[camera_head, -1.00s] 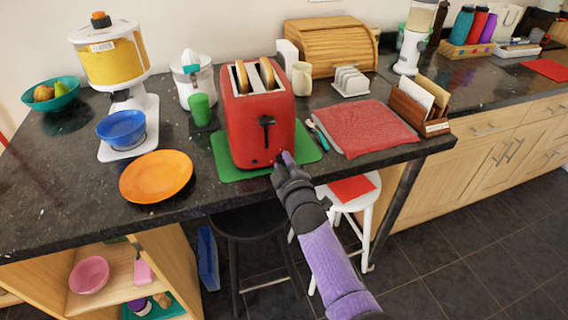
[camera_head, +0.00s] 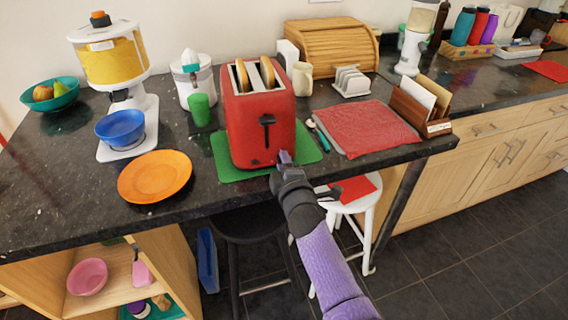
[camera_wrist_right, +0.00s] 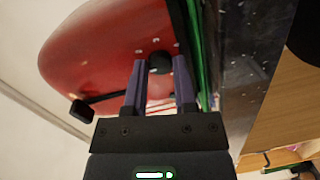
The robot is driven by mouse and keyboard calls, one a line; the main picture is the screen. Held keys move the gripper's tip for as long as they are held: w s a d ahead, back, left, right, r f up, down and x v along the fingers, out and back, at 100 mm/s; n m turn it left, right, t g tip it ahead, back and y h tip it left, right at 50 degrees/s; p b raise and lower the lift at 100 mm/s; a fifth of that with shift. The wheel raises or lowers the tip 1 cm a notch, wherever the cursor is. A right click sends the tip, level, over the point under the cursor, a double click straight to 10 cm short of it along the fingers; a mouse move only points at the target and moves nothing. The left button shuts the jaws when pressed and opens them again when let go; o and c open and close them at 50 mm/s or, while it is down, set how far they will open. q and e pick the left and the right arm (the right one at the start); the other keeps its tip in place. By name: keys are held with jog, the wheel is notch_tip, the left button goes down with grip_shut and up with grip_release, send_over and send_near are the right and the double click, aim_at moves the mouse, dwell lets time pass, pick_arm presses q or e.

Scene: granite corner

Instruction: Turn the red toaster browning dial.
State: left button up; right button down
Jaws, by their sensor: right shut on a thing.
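The red toaster (camera_head: 259,128) stands on a green mat (camera_head: 226,168) near the counter's front edge, with bread slices in its slots. My right gripper (camera_head: 284,158) is at the lower right of the toaster's front. In the right wrist view the toaster (camera_wrist_right: 115,50) fills the upper left, and my right gripper (camera_wrist_right: 159,75) is shut on the black browning dial (camera_wrist_right: 160,62) between its purple fingers. The black lever (camera_wrist_right: 82,110) shows at the left. In the head view the dial is hidden behind the gripper. My left gripper is not in view.
An orange plate (camera_head: 155,176) and a green cup (camera_head: 200,109) are left of the toaster. A red cloth (camera_head: 366,127) and a teal-handled spoon (camera_head: 321,137) lie to its right. A white stool (camera_head: 352,203) stands below the counter edge.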

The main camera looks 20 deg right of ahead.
jog(key=shift+c, duration=2.1)
grip_release()
jog(key=s+p, duration=0.3)
jog(key=s, duration=0.7)
jog(key=shift+a+r, duration=0.25)
jog(key=shift+r, duration=0.15)
jog(key=shift+f, duration=0.1)
